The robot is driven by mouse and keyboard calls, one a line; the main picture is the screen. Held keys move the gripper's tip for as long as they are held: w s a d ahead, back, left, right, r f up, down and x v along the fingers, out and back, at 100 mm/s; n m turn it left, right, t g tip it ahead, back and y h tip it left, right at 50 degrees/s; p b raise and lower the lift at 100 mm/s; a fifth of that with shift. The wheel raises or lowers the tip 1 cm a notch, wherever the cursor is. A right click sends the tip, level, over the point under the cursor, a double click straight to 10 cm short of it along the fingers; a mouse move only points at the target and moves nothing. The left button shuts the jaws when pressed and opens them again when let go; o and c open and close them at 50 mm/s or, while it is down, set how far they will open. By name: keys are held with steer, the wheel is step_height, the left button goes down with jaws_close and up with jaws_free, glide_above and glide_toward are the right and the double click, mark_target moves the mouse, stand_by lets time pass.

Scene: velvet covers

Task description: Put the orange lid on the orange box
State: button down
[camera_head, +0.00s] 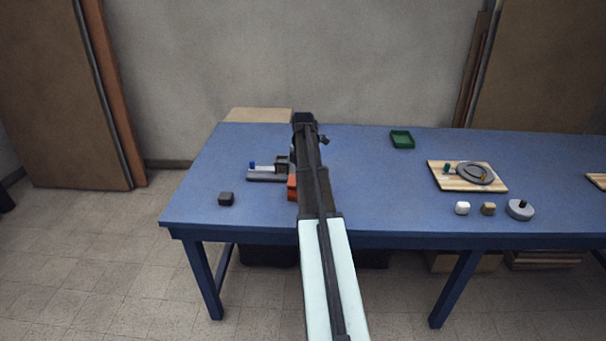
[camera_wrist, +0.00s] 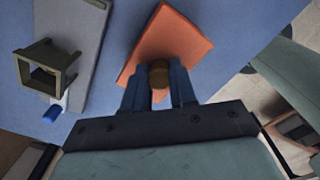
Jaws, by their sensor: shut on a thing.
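In the wrist view my gripper (camera_wrist: 159,77) is shut on the round brown knob of the orange lid (camera_wrist: 172,38). The lid is a flat orange square, turned at an angle to the fingers. In the head view my arm hides the gripper and most of the orange; only a small orange piece (camera_head: 292,187) shows at the arm's left side, low near the blue table. I cannot tell whether that piece is the lid or the orange box. No separate orange box is clear in either view, nor whether one lies under the lid.
A grey base (camera_head: 266,174) with a dark square frame (camera_wrist: 46,66) and a blue knob (camera_head: 252,165) stands left of the lid. A dark cube (camera_head: 226,198) lies front left. A green tray (camera_head: 402,147) and a striped board (camera_head: 496,187) are to the right, with free table between.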

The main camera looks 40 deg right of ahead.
steer(key=shift+f, duration=0.4)
stand_by(0.5)
steer(key=c, duration=0.8)
jaws_free()
steer(key=shift+o, duration=0.2)
steer(key=o, duration=0.4)
steer(key=shift+r, duration=0.1)
steer(key=shift+r, duration=3.4)
